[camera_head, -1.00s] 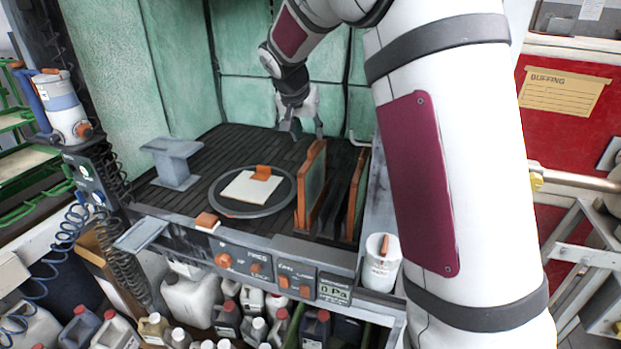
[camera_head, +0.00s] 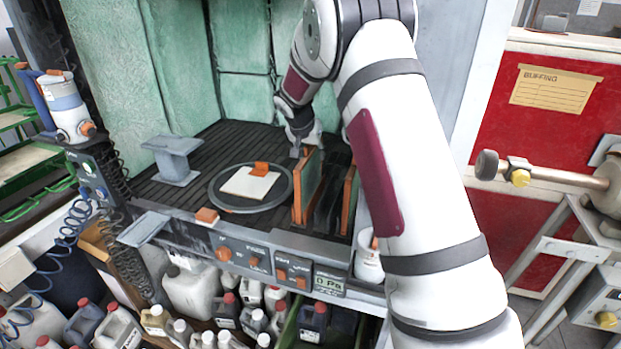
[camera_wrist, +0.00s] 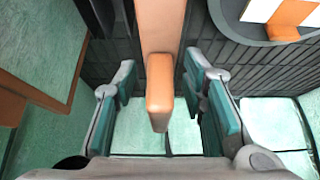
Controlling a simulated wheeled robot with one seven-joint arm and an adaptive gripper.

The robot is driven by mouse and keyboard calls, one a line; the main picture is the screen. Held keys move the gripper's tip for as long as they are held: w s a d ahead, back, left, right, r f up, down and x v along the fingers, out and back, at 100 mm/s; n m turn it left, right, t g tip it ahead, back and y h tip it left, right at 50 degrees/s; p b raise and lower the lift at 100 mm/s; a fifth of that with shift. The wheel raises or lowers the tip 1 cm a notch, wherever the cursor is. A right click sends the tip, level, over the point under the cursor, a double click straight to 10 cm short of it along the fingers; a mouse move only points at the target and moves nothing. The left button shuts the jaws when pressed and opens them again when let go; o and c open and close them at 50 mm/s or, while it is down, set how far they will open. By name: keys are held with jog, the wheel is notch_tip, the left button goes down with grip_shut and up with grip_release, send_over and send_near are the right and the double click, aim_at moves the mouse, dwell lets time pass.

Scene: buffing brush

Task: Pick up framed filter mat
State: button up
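A framed filter mat (camera_head: 309,187), a green panel in an orange frame, stands upright in the booth, right of the round plate. A second orange-framed mat (camera_head: 349,203) stands to its right, partly hidden by my arm. My gripper (camera_head: 307,148) is at the top far end of the first mat. In the wrist view my gripper (camera_wrist: 163,90) is open, its teal-padded fingers on either side of an orange frame bar (camera_wrist: 160,88), with visible gaps and no grip. A framed green panel (camera_wrist: 40,45) shows at the left of that view.
A round grey plate (camera_head: 225,202) with a white square pad (camera_head: 246,184) and an orange piece lies left of the mats. A grey pedestal (camera_head: 174,160) stands further left. The control panel (camera_head: 265,262) runs along the front edge. Green walls close the back.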

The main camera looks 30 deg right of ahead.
jog(key=shift+c, duration=0.5)
grip_shut()
